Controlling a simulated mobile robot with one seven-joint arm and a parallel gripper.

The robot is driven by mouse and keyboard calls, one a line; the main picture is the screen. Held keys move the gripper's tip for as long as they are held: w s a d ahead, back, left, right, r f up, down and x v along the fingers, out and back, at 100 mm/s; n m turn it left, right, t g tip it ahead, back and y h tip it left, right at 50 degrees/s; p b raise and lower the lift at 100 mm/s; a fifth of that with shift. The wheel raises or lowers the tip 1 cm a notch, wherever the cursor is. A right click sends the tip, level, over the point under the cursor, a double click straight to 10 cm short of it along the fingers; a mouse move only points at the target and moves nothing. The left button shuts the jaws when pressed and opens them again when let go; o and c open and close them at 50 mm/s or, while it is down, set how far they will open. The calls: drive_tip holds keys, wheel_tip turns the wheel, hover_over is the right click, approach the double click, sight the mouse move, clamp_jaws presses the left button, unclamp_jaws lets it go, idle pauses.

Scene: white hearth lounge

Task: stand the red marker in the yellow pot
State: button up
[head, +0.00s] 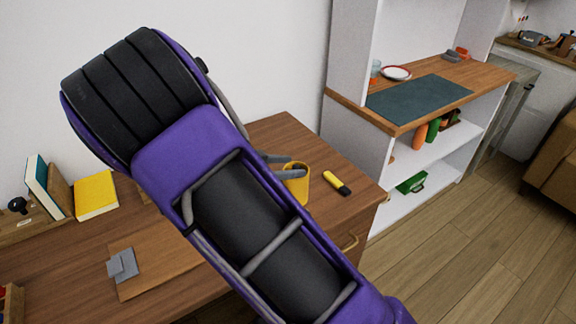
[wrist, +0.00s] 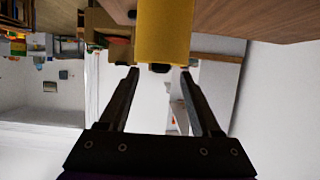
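The yellow pot (head: 299,188) stands on the wooden desk near its right end. My gripper (head: 292,166) is at the pot's rim, its two grey fingers partly in front of it. In the wrist view the pot (wrist: 163,28) is large and inverted, just past the fingertips. My gripper (wrist: 159,73) is open there, with a gap between the fingers. A small dark end (wrist: 160,68) shows at the pot's rim edge; I cannot tell whether it belongs to the red marker. No red marker can be made out clearly in either view.
A yellow-and-black marker (head: 337,183) lies right of the pot. A yellow book (head: 95,195), a brown board (head: 155,262) and grey blocks (head: 122,264) are on the left of the desk. A white shelf unit (head: 400,165) stands to the right. My arm hides the desk's middle.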

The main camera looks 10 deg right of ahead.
drive_tip(key=shift+a, duration=0.1)
drive_tip(key=p+v, duration=0.1)
drive_tip(key=v, duration=1.6)
drive_tip(key=shift+s, duration=0.2)
drive_tip(key=shift+a, duration=0.1)
